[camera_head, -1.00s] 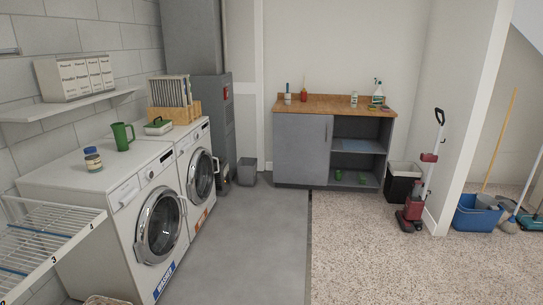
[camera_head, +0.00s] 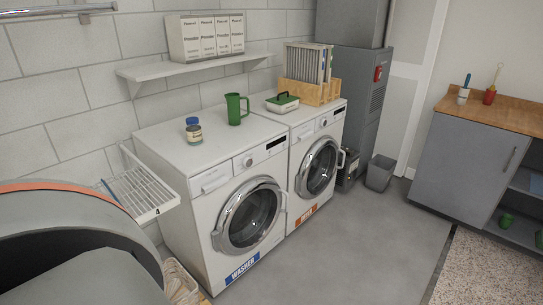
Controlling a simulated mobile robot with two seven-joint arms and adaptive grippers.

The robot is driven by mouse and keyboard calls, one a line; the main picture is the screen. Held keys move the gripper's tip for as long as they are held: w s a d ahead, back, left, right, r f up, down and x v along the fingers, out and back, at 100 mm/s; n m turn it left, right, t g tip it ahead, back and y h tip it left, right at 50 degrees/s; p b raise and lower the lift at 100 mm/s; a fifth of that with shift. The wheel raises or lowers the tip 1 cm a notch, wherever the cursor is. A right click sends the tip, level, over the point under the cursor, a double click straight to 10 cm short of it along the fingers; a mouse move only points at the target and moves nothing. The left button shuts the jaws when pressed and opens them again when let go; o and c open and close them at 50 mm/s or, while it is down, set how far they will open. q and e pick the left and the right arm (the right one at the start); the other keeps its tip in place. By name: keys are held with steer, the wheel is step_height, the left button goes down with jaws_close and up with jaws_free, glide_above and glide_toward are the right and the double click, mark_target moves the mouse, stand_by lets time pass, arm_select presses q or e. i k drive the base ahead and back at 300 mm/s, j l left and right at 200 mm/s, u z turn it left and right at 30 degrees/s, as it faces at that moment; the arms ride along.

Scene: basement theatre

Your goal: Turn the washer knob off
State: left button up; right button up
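The washer (camera_head: 205,191) is the nearer white front-loading machine, with a blue WASHER label low on its front. Its round knob (camera_head: 248,161) sits on the control panel above the door, left of a dark display. The knob is too small to tell its setting. A second white machine (camera_head: 296,160) with an orange label stands right beside it. A grey rounded part of my own arm fills the lower left corner. Neither gripper is in view.
A green mug (camera_head: 236,109) and a jar (camera_head: 194,134) stand on the washer. A white wire rack (camera_head: 138,190) juts out left of it, above a basket (camera_head: 180,284). The grey floor (camera_head: 345,259) in front of the machines is clear. A grey bin (camera_head: 380,173) stands beyond.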

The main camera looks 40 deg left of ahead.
mark_target(247, 162)
steer(key=i+u, duration=0.2)
steer(key=i, duration=0.25)
steer(key=i+l+u, duration=0.2)
steer(key=i, duration=0.2)
steer(key=i+l+u, duration=0.2)
steer(key=i, duration=0.25)
steer(key=i+l+u, duration=0.2)
steer(key=i+u, duration=0.2)
steer(key=i+l+u, duration=0.25)
steer(key=u, duration=0.15)
steer(key=i+l+u, duration=0.25)
steer(key=l+u, duration=0.15)
steer(key=i+l+u, duration=0.2)
steer(key=l+u, duration=0.2)
steer(key=l, duration=0.15)
